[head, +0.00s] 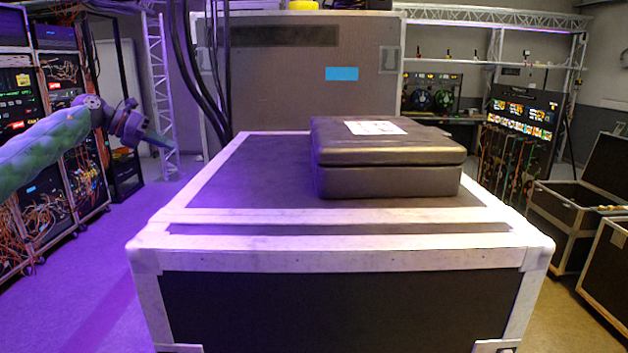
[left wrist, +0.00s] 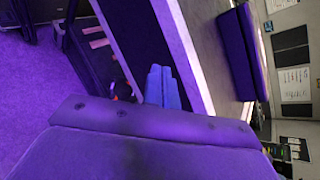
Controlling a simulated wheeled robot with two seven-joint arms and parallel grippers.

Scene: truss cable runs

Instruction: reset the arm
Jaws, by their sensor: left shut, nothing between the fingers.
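My left arm comes in from the left in the head view, raised in the air. My left gripper (head: 160,140) is to the left of the large flight case (head: 345,260), apart from it, with its tip pointing right. In the left wrist view the two fingers (left wrist: 162,88) lie together, shut and empty. The flight case's pale edge (left wrist: 192,60) shows beyond them there. My right gripper is in neither view.
A closed black case (head: 390,180) with a white label lies on the flight case. Racks with orange cables (head: 85,175) stand at the left. A truss frame (head: 495,18) and an open case (head: 570,205) are at the right. Purple-lit floor (head: 90,290) is clear.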

